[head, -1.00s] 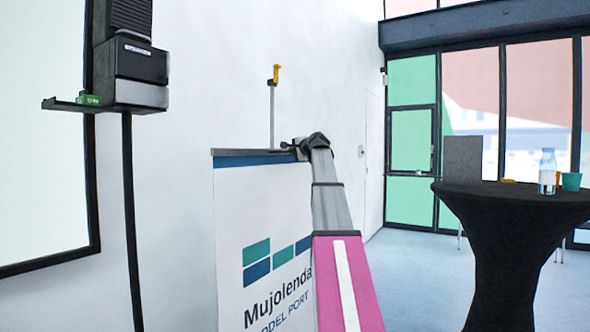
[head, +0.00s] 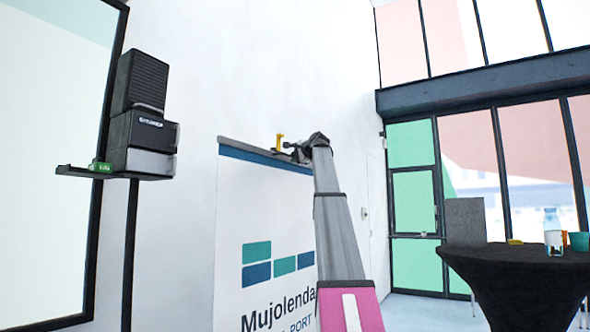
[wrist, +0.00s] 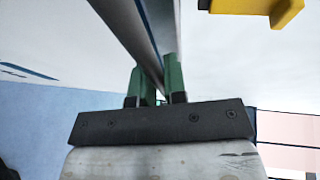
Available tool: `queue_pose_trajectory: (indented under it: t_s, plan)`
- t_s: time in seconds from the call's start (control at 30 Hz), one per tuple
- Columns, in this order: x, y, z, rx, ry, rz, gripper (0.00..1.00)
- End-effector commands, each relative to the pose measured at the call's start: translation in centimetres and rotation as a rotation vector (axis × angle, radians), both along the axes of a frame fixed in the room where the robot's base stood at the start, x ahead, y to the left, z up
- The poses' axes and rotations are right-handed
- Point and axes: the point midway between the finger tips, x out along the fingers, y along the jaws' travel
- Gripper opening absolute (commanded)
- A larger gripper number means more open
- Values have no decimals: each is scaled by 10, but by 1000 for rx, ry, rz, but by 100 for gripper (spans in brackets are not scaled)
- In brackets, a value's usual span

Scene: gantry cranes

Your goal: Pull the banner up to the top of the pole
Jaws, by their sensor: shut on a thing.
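The banner (head: 262,205) is white with a blue band, green and blue blocks and the word "Mujolenda". Its grey top rail (head: 245,150) tilts in the head view. My gripper (head: 289,148) is at the rail's right part. In the wrist view the green fingers of my gripper (wrist: 156,90) are shut on the rail (wrist: 128,25). The yellow hook (head: 280,142) at the pole's top stands just above the rail, near my gripper. It also shows in the wrist view (wrist: 286,12), apart from the rail. The pole below the hook is mostly hidden behind the banner.
A dark speaker-like unit (head: 145,110) sits on a wall shelf (head: 75,171) at the left, with a small green box. A black-covered table (head: 520,268) with a bottle (head: 553,235) stands at the right.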

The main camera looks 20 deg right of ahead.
Motion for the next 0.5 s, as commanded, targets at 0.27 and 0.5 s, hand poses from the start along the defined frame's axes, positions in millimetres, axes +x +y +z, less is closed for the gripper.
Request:
queue_pose_trajectory:
  t_s: [0.27, 0.5]
  plan:
    - [1, -1, 8, 0, -3, -3, 0]
    - [1, -1, 9, 1, -5, -3, 26]
